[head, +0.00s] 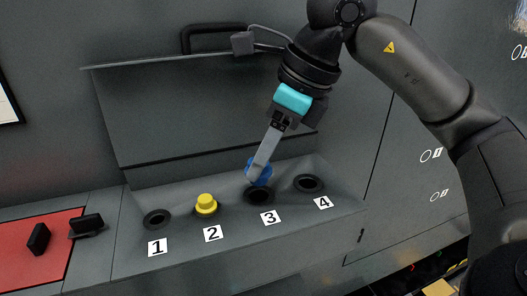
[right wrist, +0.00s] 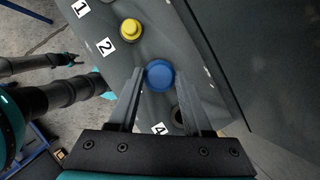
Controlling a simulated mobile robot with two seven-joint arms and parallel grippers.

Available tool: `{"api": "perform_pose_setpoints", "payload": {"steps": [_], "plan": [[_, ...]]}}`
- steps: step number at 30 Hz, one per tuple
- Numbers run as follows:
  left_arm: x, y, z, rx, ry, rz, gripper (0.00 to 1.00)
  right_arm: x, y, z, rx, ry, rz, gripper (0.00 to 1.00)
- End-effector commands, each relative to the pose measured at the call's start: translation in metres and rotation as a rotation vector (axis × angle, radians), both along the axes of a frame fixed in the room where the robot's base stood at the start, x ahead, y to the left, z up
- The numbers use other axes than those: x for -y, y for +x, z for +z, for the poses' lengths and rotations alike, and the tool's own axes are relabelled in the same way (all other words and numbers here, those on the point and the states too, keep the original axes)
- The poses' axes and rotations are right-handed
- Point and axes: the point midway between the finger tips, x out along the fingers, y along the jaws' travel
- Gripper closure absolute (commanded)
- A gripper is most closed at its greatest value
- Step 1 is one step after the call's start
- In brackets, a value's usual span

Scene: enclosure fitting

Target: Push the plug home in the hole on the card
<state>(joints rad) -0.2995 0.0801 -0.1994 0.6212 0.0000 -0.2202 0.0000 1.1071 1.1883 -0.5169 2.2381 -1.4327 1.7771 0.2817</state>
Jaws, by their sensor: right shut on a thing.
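The blue plug (head: 259,172) is between the fingers of my right gripper (head: 262,160), which is shut on it. In the head view the plug is tilted, just above and behind hole 3 (head: 259,196); its lower end looks close to the rim, and I cannot tell if they touch. In the right wrist view the round blue top (right wrist: 160,75) shows between the fingertips and hides hole 3. Part of a white card in a dark frame (head: 8,105) shows at the left edge; its content is out of view. A dark arm in the right wrist view seems to be my left one, too small to read its gripper.
A yellow plug (head: 206,204) sits at position 2. Hole 1 (head: 157,219) and hole 4 (head: 308,184) are empty. A raised lid (head: 205,115) stands behind the sloped panel.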

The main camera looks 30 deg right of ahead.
Motion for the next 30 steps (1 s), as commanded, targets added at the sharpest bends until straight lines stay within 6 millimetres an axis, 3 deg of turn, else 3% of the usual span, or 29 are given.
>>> {"api": "perform_pose_setpoints", "payload": {"steps": [6,30], "plan": [[0.0001,0.0008,-0.0124,0.002,0.0,-0.001,0.46,0.0001,0.0,-0.0133,0.001,0.0,0.0,1.0],[0.0001,0.0002,-0.0123,0.0,0.0,-0.001,0.46,-0.0002,0.0001,-0.0127,0.001,0.001,0.0,1.0]]}}
